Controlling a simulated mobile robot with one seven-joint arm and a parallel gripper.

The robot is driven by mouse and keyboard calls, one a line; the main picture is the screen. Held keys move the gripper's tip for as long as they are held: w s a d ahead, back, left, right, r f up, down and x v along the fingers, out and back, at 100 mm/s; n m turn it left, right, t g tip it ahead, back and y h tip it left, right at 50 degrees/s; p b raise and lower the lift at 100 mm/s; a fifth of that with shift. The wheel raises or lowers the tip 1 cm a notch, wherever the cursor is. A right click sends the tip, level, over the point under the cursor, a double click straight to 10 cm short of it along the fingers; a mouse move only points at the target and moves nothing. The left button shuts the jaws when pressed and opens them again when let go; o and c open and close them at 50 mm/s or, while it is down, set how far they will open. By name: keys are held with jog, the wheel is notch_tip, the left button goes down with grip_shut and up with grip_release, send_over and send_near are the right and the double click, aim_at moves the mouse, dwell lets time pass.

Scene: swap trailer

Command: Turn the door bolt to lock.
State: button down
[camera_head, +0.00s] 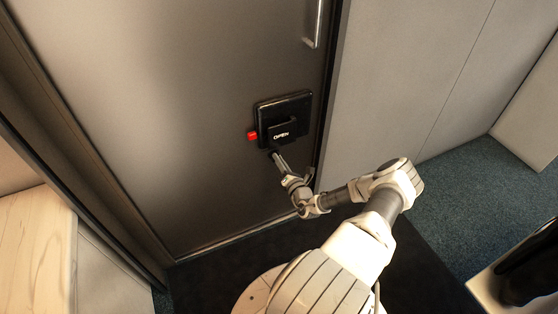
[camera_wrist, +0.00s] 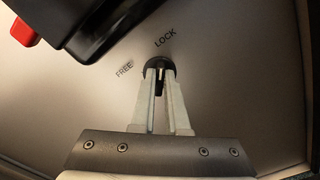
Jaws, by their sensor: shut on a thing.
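The door bolt (camera_wrist: 158,62) is a small round black knob on the grey door, seen in the wrist view. The word LOCK is printed above it and FREE to its upper left. My gripper (camera_wrist: 160,75) is shut on the bolt, one pale finger on each side. In the head view my gripper (camera_head: 275,154) reaches the door (camera_head: 170,110) just below a black latch box. The bolt cannot be made out in that view. Which word the bolt points at is hard to tell, as the fingers cover part of it.
The black latch box (camera_head: 298,104) marked OPEN sits just above my gripper, with a red button (camera_head: 252,136) at its left. A metal door handle (camera_head: 317,25) is higher up. A pale wooden surface (camera_head: 35,245) stands at the left. Dark carpet (camera_head: 460,190) lies open at the right.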

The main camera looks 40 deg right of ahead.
jog(key=shift+f+m, duration=0.1)
jog(key=shift+m, duration=0.3)
jog(key=c, duration=0.9)
grip_release()
jog(key=p+v, duration=0.3)
jog(key=v, duration=1.4)
jog(key=shift+s+p, duration=0.2)
jog(key=shift+p, duration=0.2)
